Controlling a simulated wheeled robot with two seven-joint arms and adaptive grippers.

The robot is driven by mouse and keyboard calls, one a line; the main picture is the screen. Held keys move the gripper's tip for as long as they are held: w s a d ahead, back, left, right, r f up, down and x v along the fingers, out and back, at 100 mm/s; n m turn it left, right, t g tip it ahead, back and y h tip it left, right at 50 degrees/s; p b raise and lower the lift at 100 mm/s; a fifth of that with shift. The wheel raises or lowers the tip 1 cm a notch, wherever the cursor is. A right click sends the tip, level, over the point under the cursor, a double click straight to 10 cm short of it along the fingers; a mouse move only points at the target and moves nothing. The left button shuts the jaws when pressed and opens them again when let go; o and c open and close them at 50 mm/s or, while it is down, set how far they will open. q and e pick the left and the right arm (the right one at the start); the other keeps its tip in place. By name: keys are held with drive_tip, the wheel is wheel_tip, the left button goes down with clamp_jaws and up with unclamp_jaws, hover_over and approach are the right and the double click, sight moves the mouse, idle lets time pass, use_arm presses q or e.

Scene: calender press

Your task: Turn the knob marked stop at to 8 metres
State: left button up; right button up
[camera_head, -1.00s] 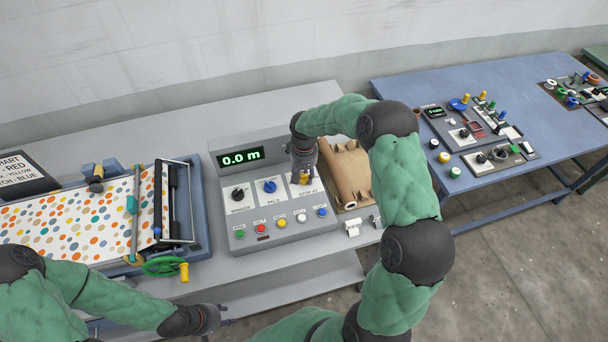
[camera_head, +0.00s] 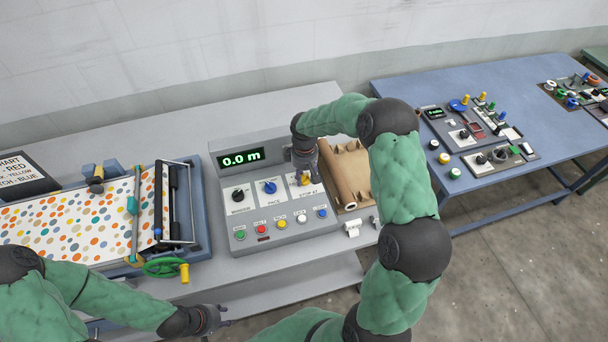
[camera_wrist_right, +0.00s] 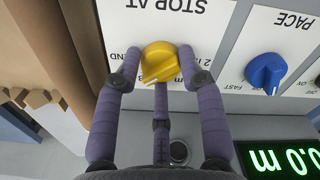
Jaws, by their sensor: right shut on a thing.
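The yellow STOP AT knob (camera_head: 304,180) is at the right end of the row of three knobs on the grey control panel (camera_head: 279,231). In the right wrist view the knob (camera_wrist_right: 160,62) shows upside down beneath the STOP AT lettering, on a white plate. My right gripper (camera_head: 303,172) is shut on the knob, with purple fingers on either side of it in the right wrist view (camera_wrist_right: 158,70). The fingers cover most of the scale, so the setting cannot be read. My left gripper (camera_head: 226,315) is empty, its fingers apart, in front of the bench.
The blue PACE knob (camera_head: 269,187) and a black knob (camera_head: 238,195) are left of it. Coloured buttons line the panel's front. The display (camera_head: 241,158) reads 0.0 m. A brown roll (camera_head: 345,174) lies close on the right, and the press (camera_head: 164,215) stands left.

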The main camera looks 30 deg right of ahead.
sight(305, 179)
drive_tip(key=shift+s+a+f+n, duration=0.1)
drive_tip(key=shift+s+f+n, duration=0.25)
drive_tip(key=shift+n, duration=0.35)
drive_tip(key=o, duration=1.1)
drive_tip(key=shift+o, duration=0.2)
drive_tip(key=shift+r, duration=0.1)
drive_tip(key=shift+w+r, duration=0.2)
drive_tip(key=shift+r, duration=0.25)
wheel_tip(305, 179, up, 11)
drive_tip(key=shift+s+r, duration=0.1)
